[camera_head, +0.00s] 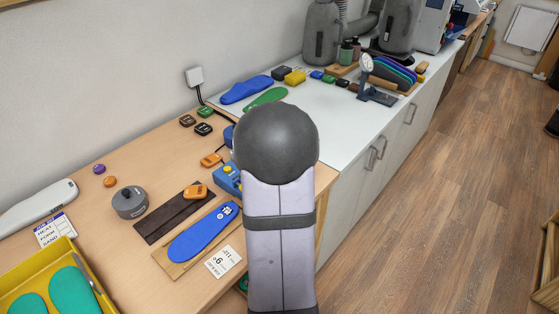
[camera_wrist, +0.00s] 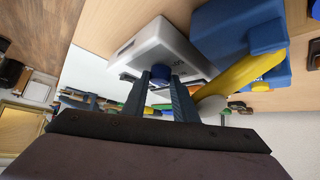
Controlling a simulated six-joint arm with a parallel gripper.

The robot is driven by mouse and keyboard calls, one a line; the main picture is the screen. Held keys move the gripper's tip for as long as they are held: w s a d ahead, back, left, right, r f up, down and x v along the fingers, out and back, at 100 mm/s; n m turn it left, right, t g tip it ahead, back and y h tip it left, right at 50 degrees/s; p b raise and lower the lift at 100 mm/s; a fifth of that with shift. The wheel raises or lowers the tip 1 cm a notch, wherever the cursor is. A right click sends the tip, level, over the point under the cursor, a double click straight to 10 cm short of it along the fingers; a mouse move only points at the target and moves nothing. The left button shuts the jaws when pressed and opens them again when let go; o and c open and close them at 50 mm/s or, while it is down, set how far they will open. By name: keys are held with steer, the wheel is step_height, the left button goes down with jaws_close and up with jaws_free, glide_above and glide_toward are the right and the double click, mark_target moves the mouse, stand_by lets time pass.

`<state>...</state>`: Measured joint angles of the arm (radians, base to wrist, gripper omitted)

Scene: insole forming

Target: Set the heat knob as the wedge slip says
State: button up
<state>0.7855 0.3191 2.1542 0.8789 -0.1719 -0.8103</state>
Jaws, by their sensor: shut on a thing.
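The heat knob (camera_wrist: 161,72) is blue and round, on the front of a white box (camera_wrist: 150,42) in the wrist view. My gripper (camera_wrist: 160,80) has its two dark fingers on either side of the knob, shut on it. My arm hides the knob and the gripper in the head view. A white slip (camera_head: 223,262) with a wedge number that looks like 6° lies at the front of the wooden table, beside a blue insole (camera_head: 205,232) on a board. The knob's setting cannot be read.
A blue device with a yellow lever (camera_wrist: 240,75) stands close beside the white box. An orange block (camera_head: 195,191) lies on a dark strip (camera_head: 172,215). A grey pot (camera_head: 130,202), a job card (camera_head: 55,229) and a yellow tray (camera_head: 45,262) are at left.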

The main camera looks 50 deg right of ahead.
steer(key=shift+f, duration=0.1)
steer(key=o, duration=1)
steer(key=shift+o, duration=0.2)
steer(key=shift+a, duration=0.1)
steer(key=shift+s+a+r+p, duration=0.2)
steer(key=shift+a+r+p, duration=0.15)
steer(key=shift+r, duration=0.2)
steer(key=p+v, duration=0.4)
steer(key=v, duration=0.2)
steer(key=shift+s+a+r, duration=0.15)
steer(key=shift+s+r, duration=0.05)
steer(key=shift+s, duration=0.15)
